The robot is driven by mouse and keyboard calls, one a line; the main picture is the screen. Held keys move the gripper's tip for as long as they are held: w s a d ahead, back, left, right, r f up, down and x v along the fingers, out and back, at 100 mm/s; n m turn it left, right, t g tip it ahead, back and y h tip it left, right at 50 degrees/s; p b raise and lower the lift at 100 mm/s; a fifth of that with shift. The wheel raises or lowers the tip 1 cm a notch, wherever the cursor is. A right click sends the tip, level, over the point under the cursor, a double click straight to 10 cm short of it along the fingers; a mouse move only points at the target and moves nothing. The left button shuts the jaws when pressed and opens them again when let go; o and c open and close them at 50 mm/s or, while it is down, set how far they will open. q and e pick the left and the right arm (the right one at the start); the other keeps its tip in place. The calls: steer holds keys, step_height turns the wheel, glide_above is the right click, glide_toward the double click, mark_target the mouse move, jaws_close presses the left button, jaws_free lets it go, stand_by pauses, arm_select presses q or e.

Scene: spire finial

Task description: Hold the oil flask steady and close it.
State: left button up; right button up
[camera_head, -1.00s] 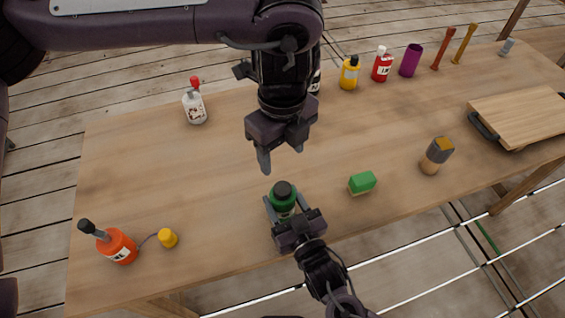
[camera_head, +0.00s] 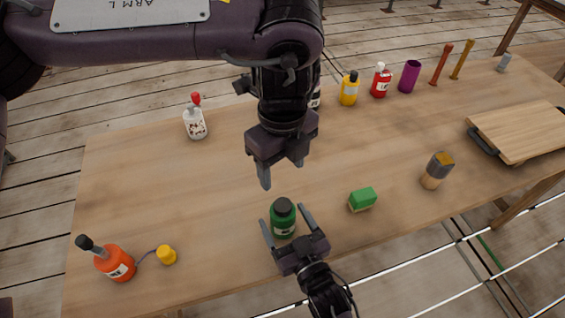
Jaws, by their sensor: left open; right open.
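The green flask (camera_head: 283,224) with a pale label stands upright near the table's front edge. A black cap (camera_head: 283,206) sits on its top; how tightly it is seated cannot be told. My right gripper (camera_head: 284,215) is open, with one finger on either side of the flask and a gap showing at the right finger. My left gripper (camera_head: 282,174) is open and empty, fingers pointing down, just above and behind the flask in the picture. It appears clear of the cap.
An orange bottle (camera_head: 115,264) and a yellow cap (camera_head: 166,255) joined by a cord stand at left. A green block (camera_head: 362,199) and a brush-like item (camera_head: 437,170) lie to the right. A white bottle (camera_head: 195,124) stands behind. A wooden board (camera_head: 520,130) is far right. The left middle is clear.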

mark_target(288, 227)
steer(key=v, duration=0.5)
steer(key=shift+s+d+b, duration=0.2)
steer(key=shift+s+b, duration=0.15)
steer(key=shift+b, duration=0.05)
steer(key=shift+s+d, duration=0.2)
steer(key=shift+s, duration=0.15)
